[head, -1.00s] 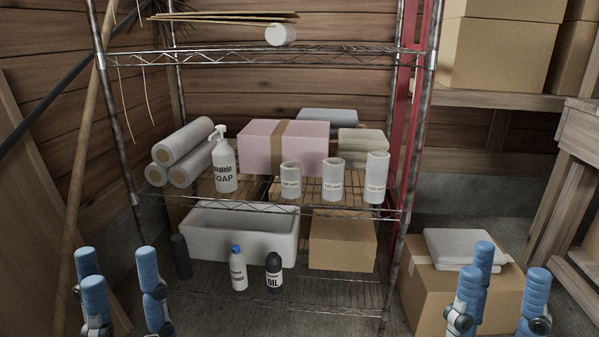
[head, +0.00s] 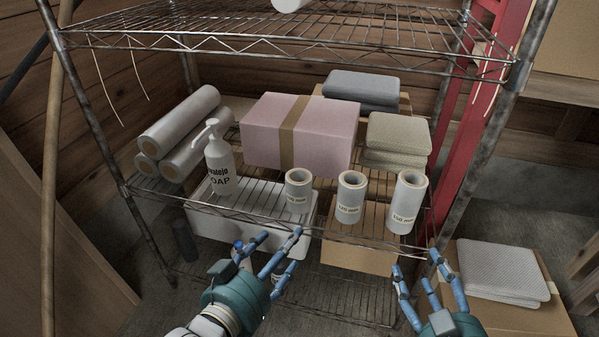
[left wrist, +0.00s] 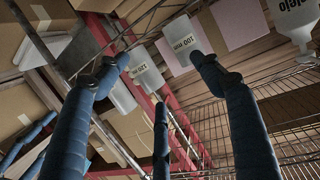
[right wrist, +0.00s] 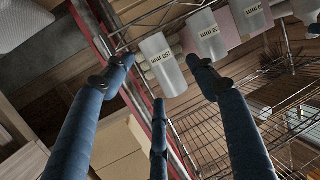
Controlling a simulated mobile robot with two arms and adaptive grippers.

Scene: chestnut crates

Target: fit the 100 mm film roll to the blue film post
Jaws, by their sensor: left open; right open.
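The 100 mm film roll (head: 298,190) is the leftmost and shortest of three white upright rolls on the middle wire shelf. In the left wrist view it shows upside down with its label (left wrist: 180,38), just beyond the fingertips. My left gripper (head: 268,250) is open and empty, in front of and below this roll, and apart from it. My right gripper (head: 418,268) is open and empty, below and in front of the 150 mm roll (head: 407,203). The middle roll (head: 350,197) stands between them. I see no blue film post in these frames.
Lying rolls (head: 180,120) are at the left. The shelf's front edge (head: 270,222) and the upper shelf (head: 300,40) bound the reach. A carton (head: 510,312) stands right.

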